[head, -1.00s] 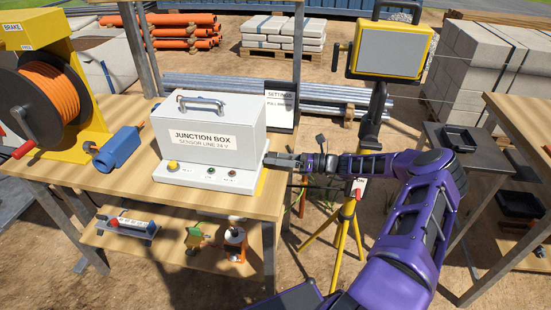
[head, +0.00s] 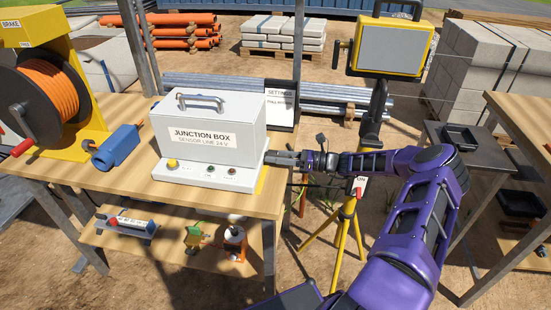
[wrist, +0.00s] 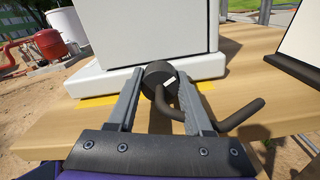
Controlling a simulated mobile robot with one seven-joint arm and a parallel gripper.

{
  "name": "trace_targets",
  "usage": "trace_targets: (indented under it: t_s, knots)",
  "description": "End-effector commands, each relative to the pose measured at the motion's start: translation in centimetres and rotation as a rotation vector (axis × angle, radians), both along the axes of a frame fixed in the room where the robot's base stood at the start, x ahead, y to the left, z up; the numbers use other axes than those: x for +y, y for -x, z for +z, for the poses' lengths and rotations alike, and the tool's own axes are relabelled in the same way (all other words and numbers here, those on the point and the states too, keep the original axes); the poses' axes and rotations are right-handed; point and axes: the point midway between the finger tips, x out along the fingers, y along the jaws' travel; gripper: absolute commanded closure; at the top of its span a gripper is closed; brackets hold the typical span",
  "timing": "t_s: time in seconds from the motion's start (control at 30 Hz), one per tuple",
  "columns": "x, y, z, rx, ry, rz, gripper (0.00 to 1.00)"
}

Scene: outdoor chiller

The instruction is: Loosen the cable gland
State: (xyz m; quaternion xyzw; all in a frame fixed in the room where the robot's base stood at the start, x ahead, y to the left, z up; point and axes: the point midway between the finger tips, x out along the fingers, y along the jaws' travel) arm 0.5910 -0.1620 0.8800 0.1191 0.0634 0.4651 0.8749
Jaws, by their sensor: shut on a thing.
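The white junction box (head: 208,135) stands on the wooden bench; its side also shows in the wrist view (wrist: 150,35). A dark round cable gland (wrist: 156,76) with a small white mark sits at the foot of that side. A dark cable (wrist: 205,125) runs from it, bending to the right past my gripper. My gripper (wrist: 158,88) is shut on the gland, one finger on each side of it. In the head view my gripper (head: 272,158) reaches the box's right side from the right, and the gland is too small to make out there.
A settings board (head: 281,101) stands behind the box on the right. An orange cable reel (head: 48,90) and a blue part (head: 118,148) are on the bench's left. A yellow work lamp (head: 390,48) on a tripod stands close behind my arm.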

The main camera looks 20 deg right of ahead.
Motion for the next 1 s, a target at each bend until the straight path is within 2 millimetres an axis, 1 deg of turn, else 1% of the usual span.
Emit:
trace_targets:
  t_s: [0.6,0.8,1.0]
  knots:
    - [-0.03,0.02,-0.2,-0.455,0.307,0.0,1.0]
    - [-0.03,0.02,-0.11,-0.561,0.379,-0.001,1.0]
    - [-0.05,0.02,-0.03,-0.627,0.424,-0.001,1.0]
